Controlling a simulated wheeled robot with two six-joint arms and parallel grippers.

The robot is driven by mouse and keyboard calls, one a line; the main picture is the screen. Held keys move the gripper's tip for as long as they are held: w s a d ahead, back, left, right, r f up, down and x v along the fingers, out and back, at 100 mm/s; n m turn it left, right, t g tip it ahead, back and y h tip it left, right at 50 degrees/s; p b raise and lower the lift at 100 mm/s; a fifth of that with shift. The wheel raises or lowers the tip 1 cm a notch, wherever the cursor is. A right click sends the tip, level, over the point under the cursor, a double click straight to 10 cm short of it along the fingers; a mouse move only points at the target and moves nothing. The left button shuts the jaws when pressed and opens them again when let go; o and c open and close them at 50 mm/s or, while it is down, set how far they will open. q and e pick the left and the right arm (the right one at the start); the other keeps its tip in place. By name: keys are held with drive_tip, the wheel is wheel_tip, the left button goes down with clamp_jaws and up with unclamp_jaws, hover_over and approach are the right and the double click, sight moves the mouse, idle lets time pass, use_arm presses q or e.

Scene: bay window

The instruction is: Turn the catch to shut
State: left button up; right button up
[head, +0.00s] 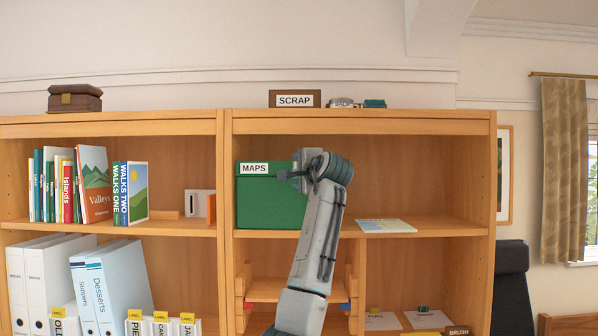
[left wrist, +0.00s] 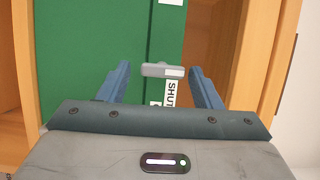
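The catch (left wrist: 162,70) is a small grey bar with a pale end, lying crosswise over a seam on a green box face in the left wrist view. A white label reading SHUT (left wrist: 171,94) is beside it. The green box (head: 265,205) marked MAPS stands on the middle shelf in the head view; its catch is hidden or too small to tell there. My left gripper (head: 288,175) is at the box's right side. Its two blue fingers (left wrist: 160,88) are apart, one on each side of the catch, with visible gaps. My right gripper is not in view.
The wooden bookcase (head: 225,185) surrounds the box. Books (head: 95,188) and white binders (head: 60,270) fill the left bays. A flat booklet (head: 385,226) lies right of my arm. A SCRAP box (head: 294,98) is on top. The shelf's right part is mostly clear.

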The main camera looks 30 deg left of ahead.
use_arm(q)
drive_tip(key=shift+o, duration=0.3)
drive_tip(key=shift+r, duration=0.1)
drive_tip(key=shift+s, duration=0.1)
drive_tip(key=b+v, duration=0.6)
drive_tip(key=v, duration=0.4)
drive_tip(key=shift+s+d, duration=0.2)
drive_tip(key=shift+d, duration=0.1)
